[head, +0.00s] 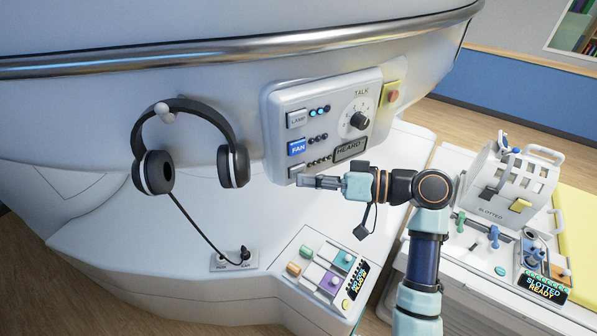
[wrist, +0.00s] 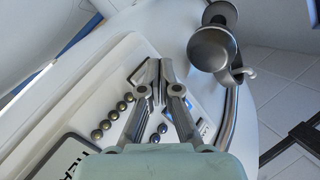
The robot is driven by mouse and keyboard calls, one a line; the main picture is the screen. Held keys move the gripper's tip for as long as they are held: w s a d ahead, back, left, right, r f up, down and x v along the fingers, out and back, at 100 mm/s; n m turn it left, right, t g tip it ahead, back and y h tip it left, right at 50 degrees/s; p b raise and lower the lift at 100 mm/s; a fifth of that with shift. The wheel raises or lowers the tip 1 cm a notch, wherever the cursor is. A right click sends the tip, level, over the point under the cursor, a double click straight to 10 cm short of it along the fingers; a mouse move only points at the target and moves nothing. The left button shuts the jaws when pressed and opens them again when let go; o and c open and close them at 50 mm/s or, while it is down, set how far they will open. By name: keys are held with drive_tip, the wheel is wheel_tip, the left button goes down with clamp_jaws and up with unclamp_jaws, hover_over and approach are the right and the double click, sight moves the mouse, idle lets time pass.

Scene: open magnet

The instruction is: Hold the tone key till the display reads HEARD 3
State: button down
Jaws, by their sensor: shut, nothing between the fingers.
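The wall panel (head: 375,90) carries a column of keys. The lowest key (head: 294,171), in the tone key's place, is partly covered by my gripper and its label is not readable. My gripper (head: 304,181) is shut and empty, its fingertips at that key; I cannot tell whether they touch or press it. In the wrist view the closed fingers (wrist: 152,78) cover the key. The display (head: 350,149) reads HEARD, with no number I can make out. Part of the display (wrist: 68,160) also shows in the wrist view.
The LAMP key (head: 297,119) and blue FAN key (head: 297,148) sit just above. A TALK dial (head: 358,121) and a red button (head: 393,96) are to the right. Headphones (head: 188,150) hang at left with a cord. A slider box (head: 320,272) lies below.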

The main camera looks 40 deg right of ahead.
drive_tip(key=shift+w+d, duration=0.1)
drive_tip(key=shift+w, duration=0.4)
idle(0.6)
drive_tip(key=shift+s, duration=0.1)
idle(2.0)
drive_tip(key=shift+s+a, duration=0.2)
drive_tip(key=shift+s, duration=0.6)
drive_tip(key=s+p, duration=0.1)
drive_tip(key=s, duration=0.1)
drive_tip(key=s+a, duration=0.1)
drive_tip(key=s, duration=0.2)
drive_tip(key=shift+p, duration=0.4)
idle(0.4)
